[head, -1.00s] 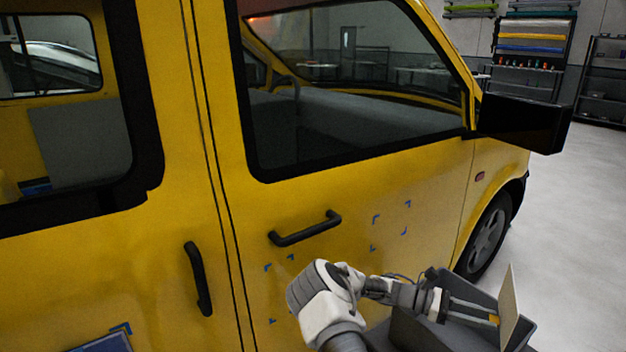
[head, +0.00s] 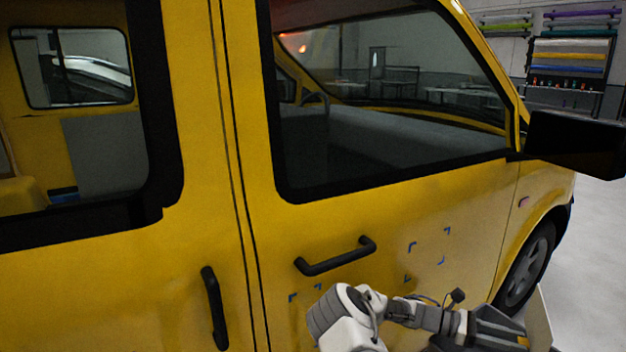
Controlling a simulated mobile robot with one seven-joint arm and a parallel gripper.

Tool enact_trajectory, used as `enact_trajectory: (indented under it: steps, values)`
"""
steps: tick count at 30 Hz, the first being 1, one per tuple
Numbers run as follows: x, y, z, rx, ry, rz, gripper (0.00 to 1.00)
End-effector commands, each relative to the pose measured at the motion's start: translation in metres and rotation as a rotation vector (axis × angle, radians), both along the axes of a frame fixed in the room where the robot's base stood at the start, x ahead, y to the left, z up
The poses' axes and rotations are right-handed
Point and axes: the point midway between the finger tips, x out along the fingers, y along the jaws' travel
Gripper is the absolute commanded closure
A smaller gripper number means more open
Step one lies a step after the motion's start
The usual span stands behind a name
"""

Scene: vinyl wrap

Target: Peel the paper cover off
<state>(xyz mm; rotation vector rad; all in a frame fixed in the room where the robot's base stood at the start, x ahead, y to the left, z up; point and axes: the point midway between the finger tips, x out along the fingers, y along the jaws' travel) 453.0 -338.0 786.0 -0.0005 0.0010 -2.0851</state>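A thin pale cream sheet (head: 541,322) stands upright at the bottom right of the head view, seen at a steep angle. Its lower part is cut off by the frame edge. My gripper (head: 522,341) reaches to its left face, and its fingertips meet the sheet, which it appears to hold. I cannot tell from here whether the sheet is paper cover, vinyl, or both layers together. Blue corner marks (head: 448,231) show on the yellow door panel, to the left of and above my gripper, with bare paint between them.
The yellow van (head: 400,225) fills most of the view. A black door handle (head: 335,257) and a black side mirror (head: 572,144) stick out from it. A front wheel (head: 530,265) is behind the sheet. Open floor (head: 600,240) lies at the right.

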Motion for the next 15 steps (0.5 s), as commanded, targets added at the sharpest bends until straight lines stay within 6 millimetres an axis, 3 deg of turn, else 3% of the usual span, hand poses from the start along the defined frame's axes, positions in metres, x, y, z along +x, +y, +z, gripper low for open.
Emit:
enact_trajectory:
  steps: [1,6,15]
  values:
    - [0.000,0.000,-0.012,-0.001,0.000,0.001,1.00]
    - [0.000,0.000,-0.025,-0.001,0.000,0.000,1.00]
    - [0.000,0.000,-0.026,0.000,-0.001,0.000,1.00]
